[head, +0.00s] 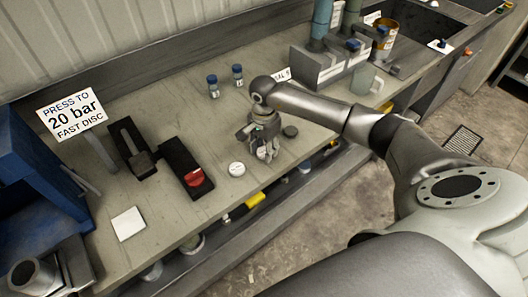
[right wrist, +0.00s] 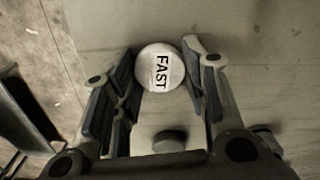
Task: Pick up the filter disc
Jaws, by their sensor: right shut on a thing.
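My right gripper (head: 264,153) points down over the bench and is shut on a white round filter disc. In the right wrist view the disc (right wrist: 160,67) carries the word FAST and sits between the fingertips (right wrist: 163,75). My left gripper is not in view.
A sign (head: 72,112) reads "Press to 20 bar, fast disc". Left of the gripper are a black block with a red part (head: 194,178), another black fixture (head: 130,150) and a white square (head: 128,223). Small blue-capped bottles (head: 212,88) stand behind. A grey rack (head: 325,68) stands right.

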